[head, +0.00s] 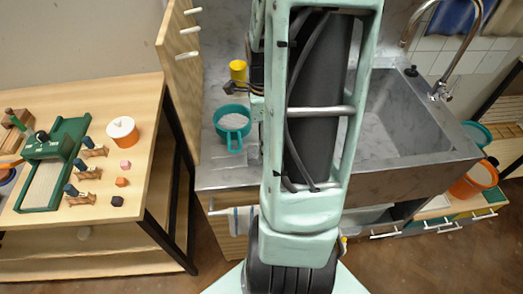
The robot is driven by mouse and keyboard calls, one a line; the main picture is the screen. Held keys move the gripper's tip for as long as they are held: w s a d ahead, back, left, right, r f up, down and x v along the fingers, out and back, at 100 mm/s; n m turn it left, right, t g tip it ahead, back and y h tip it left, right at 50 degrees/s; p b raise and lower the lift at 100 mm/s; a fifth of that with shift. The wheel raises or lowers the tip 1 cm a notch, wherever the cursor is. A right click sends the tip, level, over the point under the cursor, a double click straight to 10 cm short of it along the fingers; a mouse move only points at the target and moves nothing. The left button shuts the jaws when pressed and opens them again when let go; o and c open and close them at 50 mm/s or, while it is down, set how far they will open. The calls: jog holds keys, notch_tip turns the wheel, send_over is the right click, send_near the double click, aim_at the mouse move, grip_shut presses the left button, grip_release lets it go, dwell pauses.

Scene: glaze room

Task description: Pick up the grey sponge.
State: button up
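I cannot make out a grey sponge in the head view; my pale green arm covers the middle of the picture and may hide it. What looks like my dark gripper (236,88) shows in part at the left edge of the arm, over the metal counter (216,75). It is beside a yellow cup (238,70) and above a teal handled cup (232,122) with pale contents. Most of the gripper is hidden behind the arm, so its fingers cannot be read, nor whether it holds anything.
A metal sink (395,120) with a curved tap (440,88) lies to the right. A wooden pegboard (182,85) stands at the counter's left. The left wooden table (150,110) carries a green device (50,165), an orange pot (122,132) and small blocks. An orange bucket (470,183) is far right.

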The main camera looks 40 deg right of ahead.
jog(key=shift+w+d+f+p, duration=0.1)
jog(key=shift+w+f+p, duration=0.05)
jog(key=shift+f, duration=1.65)
jog(key=shift+w+d+f+p, duration=0.1)
jog(key=shift+w+f+p, duration=0.05)
jog(key=shift+f, duration=1.65)
jog(key=c, duration=1)
jog(key=shift+r, duration=0.1)
jog(key=shift+r, duration=0.45)
notch_tip(320, 180, up, 2)
jog(key=shift+r, duration=0.2)
jog(key=s+d+r, duration=0.1)
jog(key=s+r, duration=0.1)
jog(key=r, duration=0.1)
jog(key=s+d+r, duration=0.1)
jog(key=shift+s+d+r, duration=0.2)
jog(key=shift+d+r, duration=0.1)
jog(key=shift+r, duration=0.05)
jog(key=s+d+r+b, duration=0.1)
jog(key=s+d+r, duration=0.4)
jog(key=s, duration=0.3)
jog(key=shift+d, duration=0.15)
